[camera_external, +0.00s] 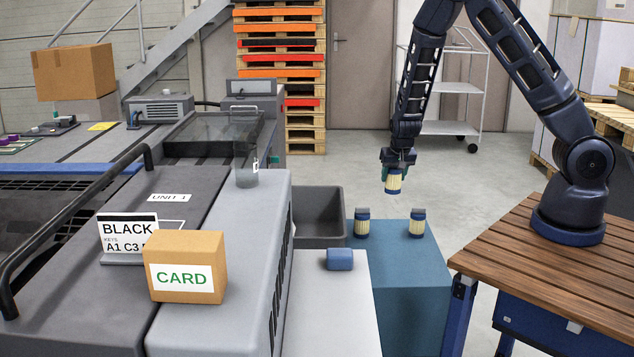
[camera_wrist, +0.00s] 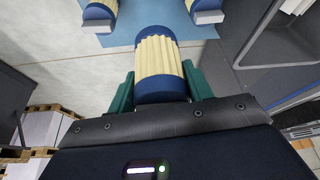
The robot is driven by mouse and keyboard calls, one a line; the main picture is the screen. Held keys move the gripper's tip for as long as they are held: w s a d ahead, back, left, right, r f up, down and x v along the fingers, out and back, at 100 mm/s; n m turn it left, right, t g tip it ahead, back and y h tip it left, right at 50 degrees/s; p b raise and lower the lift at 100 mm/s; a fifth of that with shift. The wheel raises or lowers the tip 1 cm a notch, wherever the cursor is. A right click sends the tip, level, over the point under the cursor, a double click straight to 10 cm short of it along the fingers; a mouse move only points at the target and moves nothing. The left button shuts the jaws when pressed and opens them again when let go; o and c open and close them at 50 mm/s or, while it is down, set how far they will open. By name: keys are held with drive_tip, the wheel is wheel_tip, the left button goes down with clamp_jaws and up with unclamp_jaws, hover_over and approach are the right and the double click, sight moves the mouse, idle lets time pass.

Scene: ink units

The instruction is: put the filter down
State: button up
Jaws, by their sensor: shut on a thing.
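My gripper (camera_external: 397,160) is shut on a filter (camera_external: 394,182), a small cylinder with a pleated cream body and dark blue ends. It hangs in the air above the back edge of the blue cabinet top. In the wrist view the held filter (camera_wrist: 158,62) sits between the two green fingers of my gripper (camera_wrist: 160,90). Two similar filters stand upright on the blue cabinet (camera_external: 405,270), one at the left (camera_external: 362,222) and one at the right (camera_external: 417,224). Both show partly at the top of the wrist view.
A dark open bin (camera_external: 335,205) stands left of the blue cabinet. A blue block (camera_external: 340,259) lies on a pale top in front of it. A cardboard box marked CARD (camera_external: 186,267) sits on the grey machine. A wooden bench (camera_external: 540,250) carries my arm at right. The cabinet's front top is clear.

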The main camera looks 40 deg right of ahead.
drive_tip(key=shift+r, duration=1.25)
